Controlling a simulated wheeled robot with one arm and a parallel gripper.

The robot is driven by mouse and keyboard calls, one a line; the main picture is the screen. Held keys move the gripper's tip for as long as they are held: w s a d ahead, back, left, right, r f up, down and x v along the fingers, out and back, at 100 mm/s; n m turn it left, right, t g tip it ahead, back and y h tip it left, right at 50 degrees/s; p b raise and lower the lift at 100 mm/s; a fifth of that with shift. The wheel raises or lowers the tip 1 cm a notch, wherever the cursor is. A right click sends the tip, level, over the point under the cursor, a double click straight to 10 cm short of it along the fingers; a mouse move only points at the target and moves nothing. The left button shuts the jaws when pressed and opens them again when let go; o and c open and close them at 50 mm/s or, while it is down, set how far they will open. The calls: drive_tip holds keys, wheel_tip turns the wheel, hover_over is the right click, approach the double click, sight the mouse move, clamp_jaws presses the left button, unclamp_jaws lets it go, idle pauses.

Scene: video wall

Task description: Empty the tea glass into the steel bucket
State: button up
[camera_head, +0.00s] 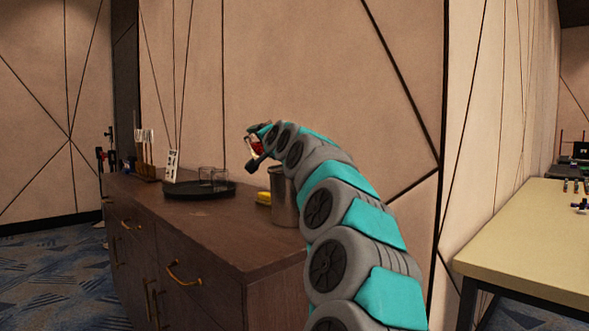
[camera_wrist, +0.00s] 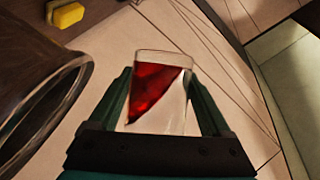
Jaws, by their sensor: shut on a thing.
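My gripper (camera_head: 256,148) is shut on the tea glass (camera_wrist: 155,92), which is clear and holds red tea. The glass is raised above the sideboard, near and above the steel bucket (camera_head: 284,203). In the wrist view the glass sits between the two fingers of my gripper (camera_wrist: 160,88), and the tea's surface runs diagonally across it, so the glass is tilted. Red tea is visible inside it. The bucket's open mouth shows at the left of the wrist view (camera_wrist: 35,98), apart from the glass in the picture. The inside of the bucket is mostly dark.
A dark round tray (camera_head: 185,192) with clear glasses (camera_head: 220,179) stands on the brown sideboard (camera_head: 225,230). A yellow sponge (camera_head: 263,198) lies beside the bucket. A holder with upright sticks (camera_head: 146,160) stands farther back. A pale table (camera_head: 530,235) is at the right.

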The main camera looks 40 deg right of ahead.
drive_tip(key=shift+r+m, duration=0.2)
drive_tip(key=shift+m, duration=0.1)
drive_tip(key=shift+s+d+f+m+t+b, duration=0.1)
drive_tip(key=shift+f+m+t+b, duration=0.25)
drive_tip(key=shift+m, duration=0.45)
drive_tip(key=shift+s+d+r+m+t, duration=0.35)
drive_tip(key=shift+s+d+r+m, duration=0.3)
drive_tip(key=shift+m, duration=0.25)
idle(0.5)
drive_tip(key=shift+w+r+m+t+h, duration=0.15)
drive_tip(key=shift+m+t+h, duration=0.2)
drive_tip(key=shift+m, duration=0.35)
drive_tip(key=shift+r+m+h+p, duration=0.2)
drive_tip(key=shift+m+h+p, duration=0.05)
drive_tip(key=shift+m+p, duration=0.05)
